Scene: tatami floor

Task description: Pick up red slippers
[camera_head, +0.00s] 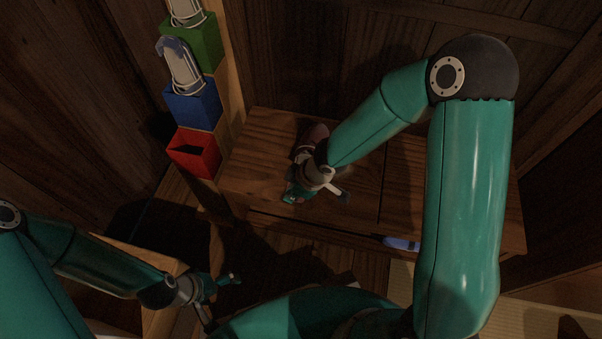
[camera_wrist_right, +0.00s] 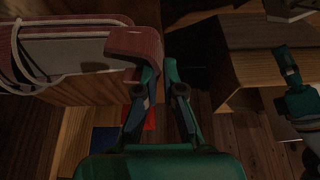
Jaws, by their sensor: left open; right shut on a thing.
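A dark red slipper (camera_head: 313,137) shows on top of the wooden cabinet, partly hidden by my right gripper (camera_head: 303,190). In the right wrist view, a red slipper part (camera_wrist_right: 135,44) lies at the fingertips of my right gripper (camera_wrist_right: 163,66), which is shut on it. A red striped edge with a pale inner side and white wire (camera_wrist_right: 72,30) shows at the upper left there. I cannot tell whether it is the same slipper or its pair. My left gripper (camera_head: 217,297) is open and empty, low at the left, away from the slippers.
The wooden cabinet (camera_head: 240,165) stands against the wall. At its left is a column of boxes: green (camera_head: 205,42) and blue (camera_head: 195,105), with white items in wire holders, and an open red one (camera_head: 195,153). A blue object (camera_head: 402,243) lies below the cabinet top.

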